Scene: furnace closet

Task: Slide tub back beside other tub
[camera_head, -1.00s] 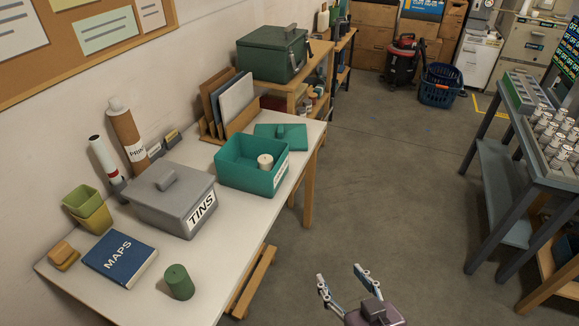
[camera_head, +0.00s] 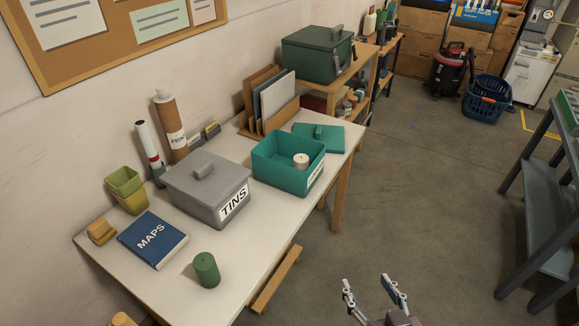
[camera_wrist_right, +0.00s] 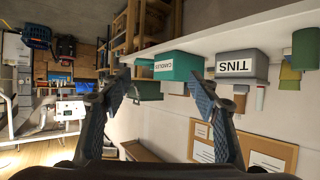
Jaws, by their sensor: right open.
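The grey lidded tub marked TINS (camera_head: 208,188) stands on the white table. My right gripper (camera_head: 375,290) is open and empty, off the table's front side over the floor. In the right wrist view its fingers (camera_wrist_right: 165,95) are spread, with the teal tub (camera_wrist_right: 178,66) and the grey tub (camera_wrist_right: 240,66) appearing upside down beyond them. My left gripper is not in view.
On the table (camera_head: 245,248) are a blue MAPS book (camera_head: 153,239), a green cylinder (camera_head: 206,270), green-yellow cups (camera_head: 126,190), paper tubes (camera_head: 170,125) and a file rack (camera_head: 268,100). A dark green box (camera_head: 316,54) stands on a wooden shelf behind.

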